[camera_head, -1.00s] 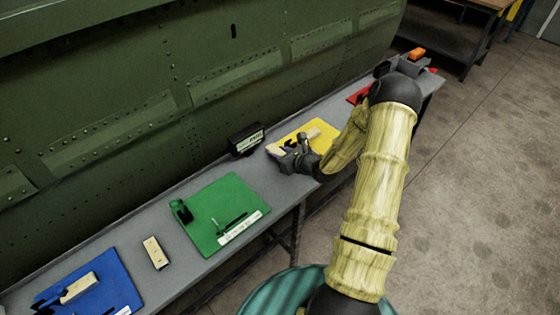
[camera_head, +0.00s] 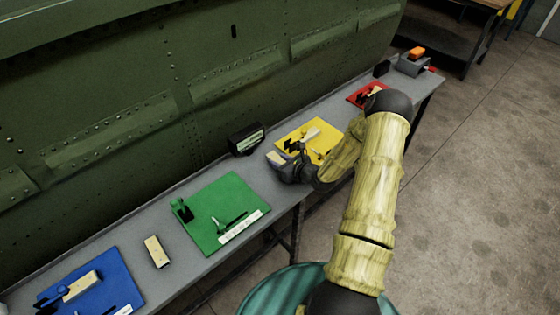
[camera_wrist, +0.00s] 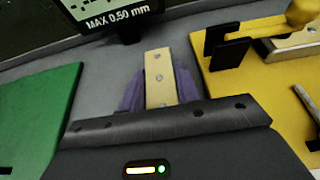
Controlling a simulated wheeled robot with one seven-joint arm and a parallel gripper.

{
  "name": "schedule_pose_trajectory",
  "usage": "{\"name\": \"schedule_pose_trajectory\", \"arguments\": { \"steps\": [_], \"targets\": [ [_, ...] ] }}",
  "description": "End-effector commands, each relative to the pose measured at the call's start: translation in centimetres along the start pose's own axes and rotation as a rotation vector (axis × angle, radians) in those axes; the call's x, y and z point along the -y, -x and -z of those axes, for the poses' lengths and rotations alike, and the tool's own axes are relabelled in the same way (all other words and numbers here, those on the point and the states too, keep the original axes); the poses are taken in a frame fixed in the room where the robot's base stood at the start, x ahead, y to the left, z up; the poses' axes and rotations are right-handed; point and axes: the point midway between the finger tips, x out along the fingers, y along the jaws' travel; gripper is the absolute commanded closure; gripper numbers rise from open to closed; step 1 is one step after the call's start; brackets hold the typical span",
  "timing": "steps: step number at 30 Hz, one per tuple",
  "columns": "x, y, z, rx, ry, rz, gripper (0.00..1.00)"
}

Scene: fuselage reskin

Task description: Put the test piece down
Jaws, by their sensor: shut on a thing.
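The test piece (camera_wrist: 160,78) is a pale cream strip with several small holes. My gripper (camera_wrist: 160,92) is shut on it, with a purple finger on either side, and its far end sticks out ahead of the fingers. In the head view my gripper (camera_head: 285,166) and the test piece (camera_head: 278,158) are at the near left corner of the yellow mat, on the side toward the green mat. The grey bench top (camera_wrist: 105,73) lies under them. I cannot tell whether the piece touches the bench.
A black gauge reading "MAX 0.50 mm" (camera_head: 246,140) stands behind. The green mat (camera_head: 205,205) is left, the yellow mat (camera_head: 318,153) with a clamp right. A similar loose strip (camera_head: 156,252), a blue mat (camera_head: 115,275) and a red mat (camera_head: 358,97) lie along the bench. A green fuselage (camera_head: 130,90) walls the back.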

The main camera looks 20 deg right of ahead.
Motion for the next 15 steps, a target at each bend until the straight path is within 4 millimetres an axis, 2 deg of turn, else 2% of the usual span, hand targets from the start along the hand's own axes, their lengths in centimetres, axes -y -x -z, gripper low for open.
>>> {"name": "schedule_pose_trajectory", "arguments": {
  "steps": [4,5,7,15],
  "targets": [
    [0.00,-0.16,0.37,0.000,0.000,0.000,0.91],
    [0.00,-0.11,0.27,0.000,0.000,0.000,0.62],
    [0.00,-0.10,0.25,0.000,0.000,0.000,0.48],
    [0.01,-0.08,0.21,0.000,0.000,0.000,0.46]
  ]
}}
